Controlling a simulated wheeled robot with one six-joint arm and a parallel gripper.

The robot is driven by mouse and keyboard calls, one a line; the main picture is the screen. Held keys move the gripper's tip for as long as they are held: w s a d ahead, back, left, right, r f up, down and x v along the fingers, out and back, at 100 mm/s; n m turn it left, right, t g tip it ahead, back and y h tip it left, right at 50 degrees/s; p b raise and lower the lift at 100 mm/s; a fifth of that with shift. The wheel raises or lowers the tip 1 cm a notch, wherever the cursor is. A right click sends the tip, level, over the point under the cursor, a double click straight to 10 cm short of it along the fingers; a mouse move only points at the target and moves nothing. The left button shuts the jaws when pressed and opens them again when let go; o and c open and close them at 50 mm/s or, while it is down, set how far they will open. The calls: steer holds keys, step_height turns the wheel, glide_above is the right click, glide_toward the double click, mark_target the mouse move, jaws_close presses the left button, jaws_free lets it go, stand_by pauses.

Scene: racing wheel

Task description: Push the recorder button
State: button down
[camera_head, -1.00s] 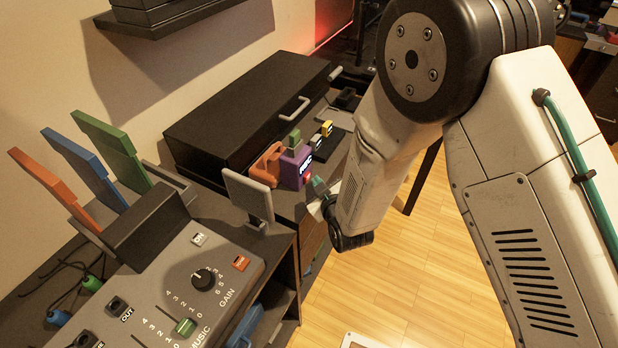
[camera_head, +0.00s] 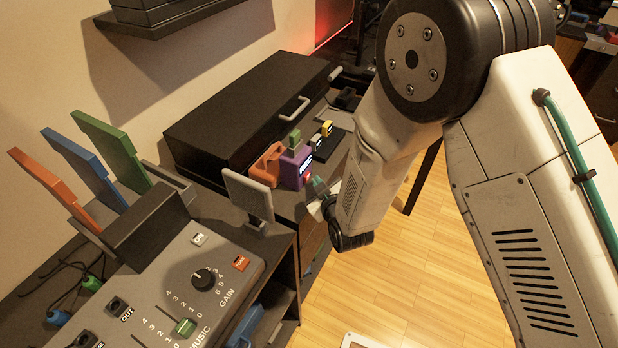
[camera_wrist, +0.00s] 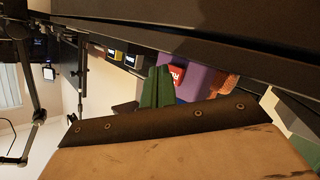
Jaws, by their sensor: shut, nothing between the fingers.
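The purple recorder (camera_head: 291,170) stands on the dark desk, with an orange part at its left and a green piece on top. Its red button (camera_head: 307,178) is on the side facing my gripper. My gripper (camera_head: 318,184) is close in front of the recorder, mostly hidden behind my wrist. In the wrist view the green fingers of my gripper (camera_wrist: 157,86) are together and empty. The red button (camera_wrist: 178,74), with white lettering partly cut off, is just right of the fingertips, on the purple recorder (camera_wrist: 205,79). I cannot tell whether the fingertips touch it.
A grey upright panel (camera_head: 248,197) stands left of the recorder. A large black case (camera_head: 245,115) lies behind it. A grey mixer console (camera_head: 185,285) fills the lower left. Small yellow-topped blocks (camera_head: 326,129) stand beyond the recorder. Wooden floor (camera_head: 420,270) is open at the right.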

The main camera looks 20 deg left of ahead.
steer(key=shift+a, duration=0.15)
stand_by(0.3)
steer(key=shift+a, duration=0.3)
stand_by(0.3)
steer(key=shift+d, duration=0.45)
steer(key=d, duration=0.6)
steer(key=shift+s, duration=0.25)
stand_by(0.5)
